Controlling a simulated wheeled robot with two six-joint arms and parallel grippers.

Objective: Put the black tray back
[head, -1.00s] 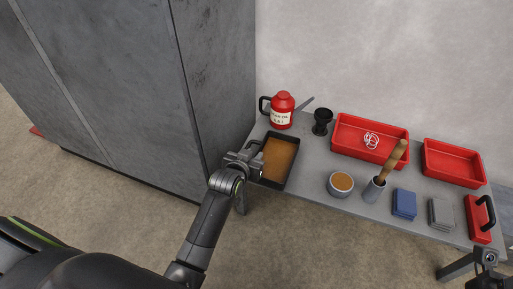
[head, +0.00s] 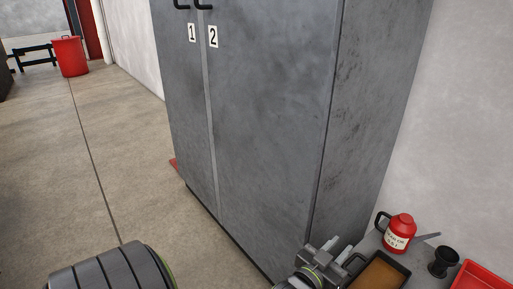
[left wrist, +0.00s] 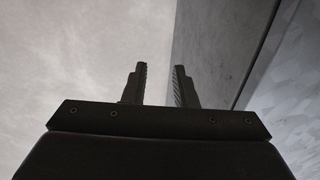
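The black tray (head: 399,262) is at the lower edge of the head view, on the near left end of the grey table, and its near part is cut off. A flat brown surface fills it. A dark loop handle shows at its left end. My left gripper (head: 340,246) is just left of the tray, in front of the cabinet side. Its two fingers are apart in the left wrist view (left wrist: 158,85), with nothing between them, only wall and a grey panel behind. My right gripper is out of view.
A tall grey cabinet (head: 265,110) with doors marked 1 and 2 stands beside the table. A red oil can (head: 400,232), a black cup (head: 443,262) and a red bin (head: 485,275) are on the table. Open floor lies left; a red barrel (head: 70,56) stands far back.

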